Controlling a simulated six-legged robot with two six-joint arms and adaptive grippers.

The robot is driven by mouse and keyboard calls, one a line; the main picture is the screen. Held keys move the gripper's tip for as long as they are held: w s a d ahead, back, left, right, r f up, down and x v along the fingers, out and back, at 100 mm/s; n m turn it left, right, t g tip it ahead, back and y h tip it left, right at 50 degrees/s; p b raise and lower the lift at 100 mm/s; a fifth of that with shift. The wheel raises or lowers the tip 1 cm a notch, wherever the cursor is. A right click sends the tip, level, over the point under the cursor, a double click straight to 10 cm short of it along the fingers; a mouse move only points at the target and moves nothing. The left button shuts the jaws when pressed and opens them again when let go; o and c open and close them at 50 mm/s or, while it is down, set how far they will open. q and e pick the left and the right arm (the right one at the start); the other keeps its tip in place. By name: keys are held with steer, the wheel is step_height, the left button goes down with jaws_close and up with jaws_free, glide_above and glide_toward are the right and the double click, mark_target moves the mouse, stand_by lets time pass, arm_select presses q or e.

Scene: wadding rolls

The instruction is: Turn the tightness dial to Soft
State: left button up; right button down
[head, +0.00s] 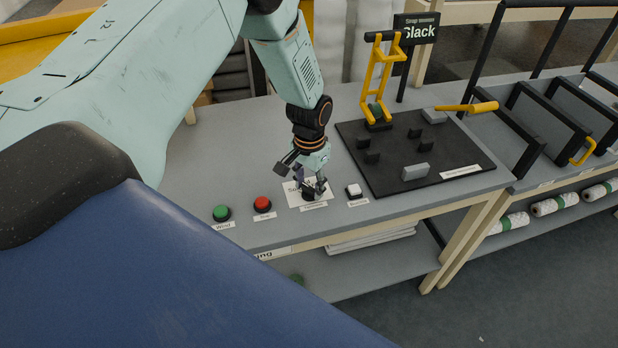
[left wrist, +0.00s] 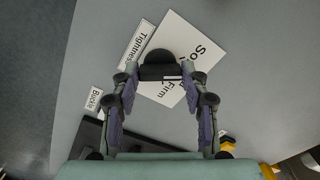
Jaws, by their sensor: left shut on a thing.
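The tightness dial (left wrist: 159,58) is a black knob on a white card (left wrist: 181,32) with the words "So…" and "Firm" showing. Its "Tightness" label (left wrist: 135,46) lies beside the card. My left gripper (left wrist: 160,74) is shut on the dial, a finger on each side. A short white mark shows on the knob's near edge; which word it points at, I cannot tell. In the head view my left gripper (head: 311,186) reaches down over the card, and its fingers partly hide the dial. My right gripper is not in view.
A green button (head: 221,212) and a red button (head: 262,204) stand left of the dial, a white button (head: 353,191) right. A black board (head: 440,152) with grey blocks and a yellow lever frame (head: 382,80) lies beyond. A sign (head: 418,30) reads "Slack".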

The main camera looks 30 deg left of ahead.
mark_target(310, 187)
arm_select(q)
steer(key=shift+w+r+n+p, duration=0.1)
steer(key=shift+n+p, duration=0.6)
steer(key=shift+n, duration=0.8)
steer(key=o, duration=1.1)
steer(key=shift+o, duration=0.2)
step_height(310, 187, up, 12)
